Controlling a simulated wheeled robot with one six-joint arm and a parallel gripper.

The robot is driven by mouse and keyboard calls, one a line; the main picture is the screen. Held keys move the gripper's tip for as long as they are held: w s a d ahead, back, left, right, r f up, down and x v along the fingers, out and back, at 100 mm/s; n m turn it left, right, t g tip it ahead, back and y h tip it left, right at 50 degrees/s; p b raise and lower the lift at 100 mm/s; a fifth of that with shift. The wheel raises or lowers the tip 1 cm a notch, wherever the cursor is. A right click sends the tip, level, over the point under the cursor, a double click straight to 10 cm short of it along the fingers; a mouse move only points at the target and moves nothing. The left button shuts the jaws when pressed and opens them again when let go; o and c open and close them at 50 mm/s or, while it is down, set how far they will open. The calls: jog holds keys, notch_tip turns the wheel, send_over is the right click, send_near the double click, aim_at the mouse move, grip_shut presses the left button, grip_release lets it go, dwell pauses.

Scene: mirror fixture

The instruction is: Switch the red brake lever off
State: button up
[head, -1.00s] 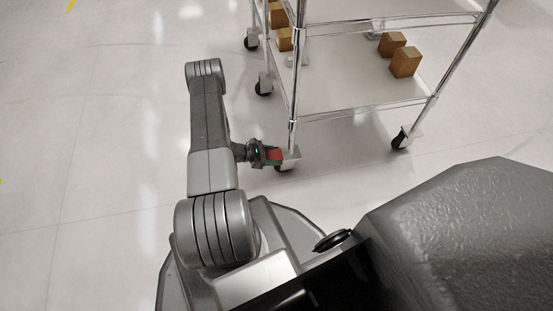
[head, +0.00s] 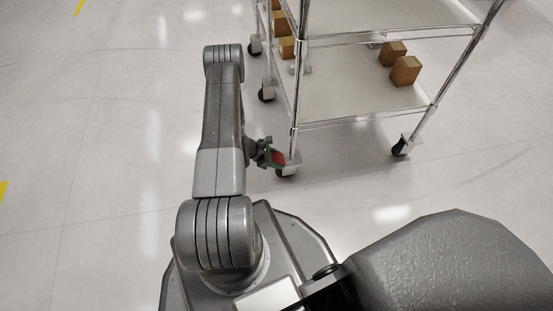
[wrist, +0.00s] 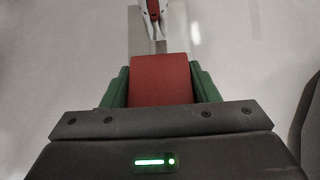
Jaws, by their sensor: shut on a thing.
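The red brake lever (wrist: 161,80) sits between the green fingers of my gripper (wrist: 161,88) in the wrist view. The fingers are shut on its two sides. In the head view, my gripper (head: 268,155) is low at the cart's near left corner, and the lever (head: 278,158) shows as a small red patch at its tip, beside the caster (head: 286,171). The lever looks tilted there. Its far end and joint are partly hidden, and I cannot tell its exact angle. A chrome post shows beyond the lever at the top of the wrist view.
The cart (head: 350,90) has shelves, chrome posts and several casters. Brown boxes (head: 405,70) stand on its lower shelf at the right, with more at the left. Another caster (head: 400,147) is at the near right. The pale floor (head: 90,130) left of my arm is clear.

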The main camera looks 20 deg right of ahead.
jog(key=o, duration=1.4)
jog(key=p+v, duration=0.3)
jog(key=v, duration=1)
jog(key=shift+a+r+p, duration=0.25)
jog(key=shift+r+p, duration=0.1)
jog(key=b+x, duration=0.3)
jog(key=x, duration=1.1)
jog(key=shift+b, duration=0.4)
jog(key=shift+a, duration=0.1)
jog(key=shift+w, duration=0.1)
